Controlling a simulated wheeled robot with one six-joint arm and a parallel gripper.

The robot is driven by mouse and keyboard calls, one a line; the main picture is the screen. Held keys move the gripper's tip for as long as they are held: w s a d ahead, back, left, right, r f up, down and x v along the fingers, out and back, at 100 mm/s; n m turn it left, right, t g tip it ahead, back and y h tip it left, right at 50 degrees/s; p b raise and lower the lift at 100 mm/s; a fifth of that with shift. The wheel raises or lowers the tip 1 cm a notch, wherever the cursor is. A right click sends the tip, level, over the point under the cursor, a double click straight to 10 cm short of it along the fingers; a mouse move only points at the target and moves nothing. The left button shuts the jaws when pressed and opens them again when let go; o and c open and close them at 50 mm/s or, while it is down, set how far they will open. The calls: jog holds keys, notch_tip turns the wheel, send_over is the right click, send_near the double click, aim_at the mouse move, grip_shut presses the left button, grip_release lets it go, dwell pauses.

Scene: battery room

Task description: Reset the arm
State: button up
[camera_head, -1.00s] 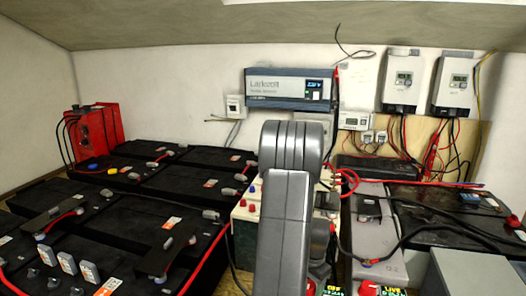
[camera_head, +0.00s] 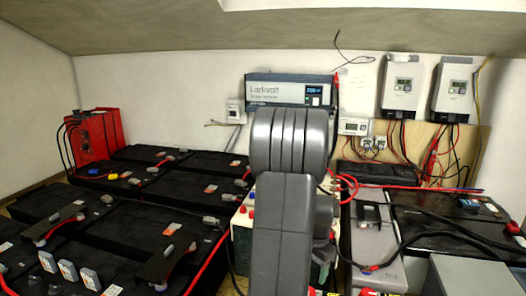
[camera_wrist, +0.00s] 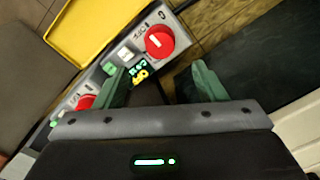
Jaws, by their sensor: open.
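My arm rises in the middle of the head view, its grey links covering part of the scene behind. My gripper (camera_wrist: 162,88) shows in the wrist view with its two green fingers spread apart and nothing between them. Beyond the fingers is a grey panel (camera_wrist: 92,84) with red round knobs (camera_wrist: 160,40), small buttons and a green-lit display.
Black batteries (camera_head: 140,222) with cables fill the left. A red unit (camera_head: 97,137) stands behind them. A Larkvolt inverter (camera_head: 290,90) and two wall controllers (camera_head: 401,86) hang on the back wall. A yellow tray (camera_wrist: 92,30) lies beside the panel.

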notch_tip(320, 180, down, 11)
jog(key=shift+a+r+b, duration=0.1)
jog(key=shift+r+b, duration=0.05)
jog(key=shift+b, duration=0.6)
jog(key=shift+w+r+n, duration=0.15)
jog(key=shift+r+n, duration=0.1)
jog(key=shift+n, duration=0.15)
jog(key=shift+r+n, duration=0.1)
jog(key=shift+n, duration=0.3)
jog(key=n, duration=1.1)
jog(key=shift+n+g, duration=0.3)
jog(key=n, duration=0.5)
jog(key=shift+r, duration=0.1)
